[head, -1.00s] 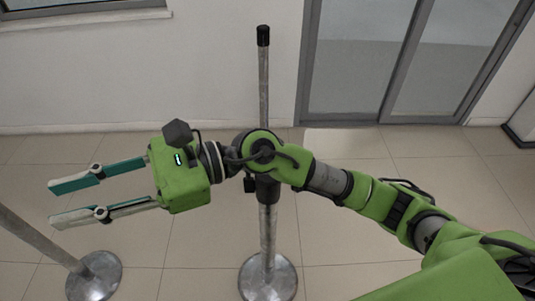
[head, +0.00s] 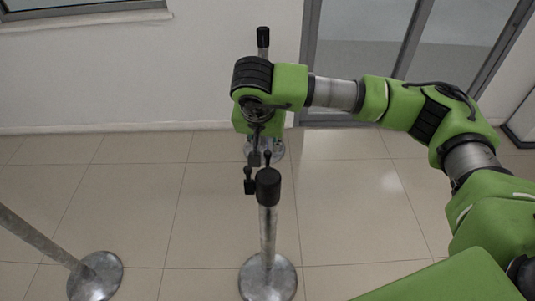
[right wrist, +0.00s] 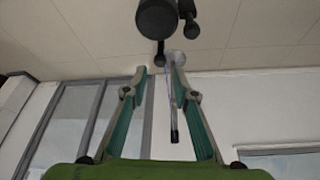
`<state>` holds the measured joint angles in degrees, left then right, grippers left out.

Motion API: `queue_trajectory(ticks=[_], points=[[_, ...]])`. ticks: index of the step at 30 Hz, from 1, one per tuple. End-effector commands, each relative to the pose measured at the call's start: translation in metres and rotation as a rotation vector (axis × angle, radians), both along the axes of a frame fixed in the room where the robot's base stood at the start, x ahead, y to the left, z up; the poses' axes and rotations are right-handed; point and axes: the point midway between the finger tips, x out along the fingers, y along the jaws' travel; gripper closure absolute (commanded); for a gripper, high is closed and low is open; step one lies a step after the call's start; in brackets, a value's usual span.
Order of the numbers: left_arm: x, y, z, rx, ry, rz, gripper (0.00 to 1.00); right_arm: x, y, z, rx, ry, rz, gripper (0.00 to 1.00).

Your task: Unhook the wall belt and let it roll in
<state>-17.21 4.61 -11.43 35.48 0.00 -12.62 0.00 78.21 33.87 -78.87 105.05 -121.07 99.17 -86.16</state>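No stretched belt shows clearly in either view. The near post's black head (head: 268,183) stands in the middle of the head view, with small black knobbed parts (head: 250,183) beside it. The same head shows large at the top of the right wrist view (right wrist: 158,18). My right gripper is open and empty in the right wrist view (right wrist: 157,72), its fingers spread below the head without touching it. In the head view its green body shows behind the near post, but the wrist hides its fingers. My left gripper is not in view.
A far post (head: 263,40) stands near the wall, partly hidden by my arm; it shows between the fingers in the wrist view (right wrist: 175,110). Another post (head: 35,235) leans into view at lower left. Glass doors (head: 365,55) are at the back right. Tiled floor between is clear.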

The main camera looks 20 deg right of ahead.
Motion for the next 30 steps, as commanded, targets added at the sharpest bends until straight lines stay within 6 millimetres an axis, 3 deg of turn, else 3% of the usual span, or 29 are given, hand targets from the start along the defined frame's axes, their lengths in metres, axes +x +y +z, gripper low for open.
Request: queue_trajectory(ticks=[9, 15, 27, 28, 30], points=[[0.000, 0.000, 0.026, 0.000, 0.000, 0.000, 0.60, 0.022, -0.011, -0.060, 0.002, 0.006, -0.001, 0.74], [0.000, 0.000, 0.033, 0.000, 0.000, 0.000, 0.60, 0.031, -0.016, -0.086, 0.002, 0.003, -0.001, 0.74], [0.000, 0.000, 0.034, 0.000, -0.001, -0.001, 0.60, 0.035, -0.017, -0.095, 0.003, 0.001, 0.001, 0.74], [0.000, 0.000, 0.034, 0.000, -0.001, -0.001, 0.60, 0.035, -0.017, -0.095, 0.003, 0.001, 0.001, 0.76], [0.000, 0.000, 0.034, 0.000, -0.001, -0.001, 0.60, 0.035, -0.017, -0.095, 0.003, 0.001, 0.001, 0.95]])
